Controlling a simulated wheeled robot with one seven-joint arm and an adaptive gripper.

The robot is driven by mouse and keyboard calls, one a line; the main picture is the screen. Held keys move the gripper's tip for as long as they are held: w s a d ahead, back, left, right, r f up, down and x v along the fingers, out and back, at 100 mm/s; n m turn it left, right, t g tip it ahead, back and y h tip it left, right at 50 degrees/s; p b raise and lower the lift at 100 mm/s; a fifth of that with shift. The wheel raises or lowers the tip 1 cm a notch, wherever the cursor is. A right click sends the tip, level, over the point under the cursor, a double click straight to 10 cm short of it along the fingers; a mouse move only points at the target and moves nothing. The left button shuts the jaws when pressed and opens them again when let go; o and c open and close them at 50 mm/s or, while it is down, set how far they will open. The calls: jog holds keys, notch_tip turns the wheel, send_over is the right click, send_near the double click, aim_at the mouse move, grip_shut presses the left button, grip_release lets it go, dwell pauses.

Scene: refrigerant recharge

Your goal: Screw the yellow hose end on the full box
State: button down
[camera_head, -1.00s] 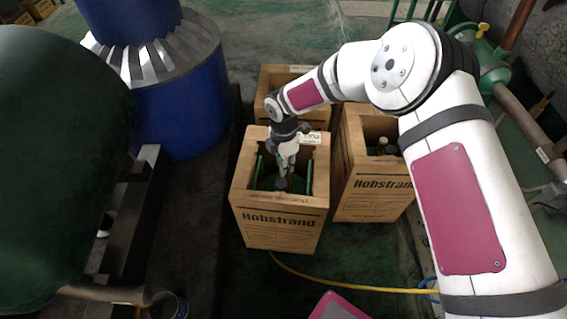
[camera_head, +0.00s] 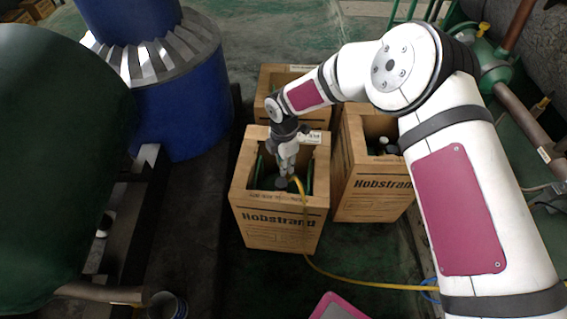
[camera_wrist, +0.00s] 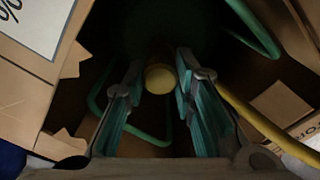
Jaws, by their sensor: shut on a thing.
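My gripper (camera_head: 287,170) points down into the open top of the front-left cardboard box (camera_head: 278,222). In the wrist view, its two fingers sit on either side of the round yellow hose end (camera_wrist: 160,79) and are shut on it. The yellow hose (camera_head: 305,225) rises from the floor over the box's front edge to the gripper; it also shows in the wrist view (camera_wrist: 262,122). Green cylinder handles (camera_wrist: 252,28) show inside the box. A white label (camera_wrist: 35,22) on the box shows a % sign. Dark shadow hides whether the hose end touches the valve.
A second box (camera_head: 375,190) with a cylinder inside stands close on the right, and a third (camera_head: 275,78) stands behind. A blue drum (camera_head: 180,110) and a dark green tank (camera_head: 55,160) stand left. Pipes (camera_head: 520,110) run along the right.

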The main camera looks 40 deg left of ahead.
jog(key=shift+f+b, duration=0.5)
jog(key=shift+f, duration=0.3)
dwell(0.4)
jog(key=shift+m+b, duration=0.5)
jog(key=shift+m, duration=1.4)
jog(key=m+b, duration=0.1)
jog(key=m, duration=0.2)
jog(key=shift+f, duration=0.1)
jog(key=shift+m, duration=0.3)
jog(key=m+b, duration=0.1)
jog(key=m, duration=0.2)
jog(key=shift+m, duration=0.3)
